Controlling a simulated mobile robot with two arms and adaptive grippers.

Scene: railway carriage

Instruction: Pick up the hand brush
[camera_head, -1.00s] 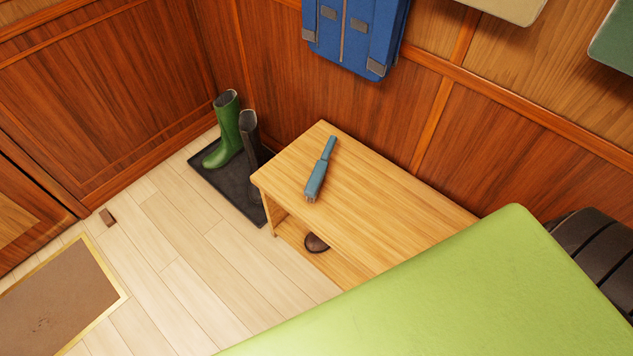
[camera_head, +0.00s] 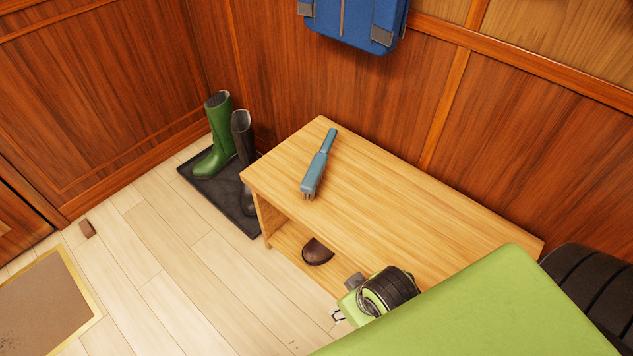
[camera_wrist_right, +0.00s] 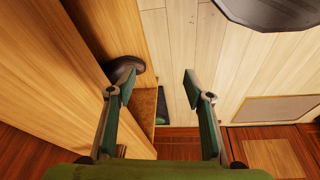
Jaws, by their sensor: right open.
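The hand brush (camera_head: 317,170) has a blue-grey handle and body. It lies on the top of the wooden bench (camera_head: 400,205), near its left end, with the handle toward the wall. My right wrist (camera_head: 375,295) shows at the bench's front edge, to the right of and nearer than the brush, and apart from it. In the right wrist view my right gripper (camera_wrist_right: 158,82) is open, with nothing between its fingers. The brush is not in that view. My left gripper is not in view.
A brown shoe (camera_head: 317,252) sits on the bench's lower shelf. A blue bag (camera_head: 355,22) hangs above.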

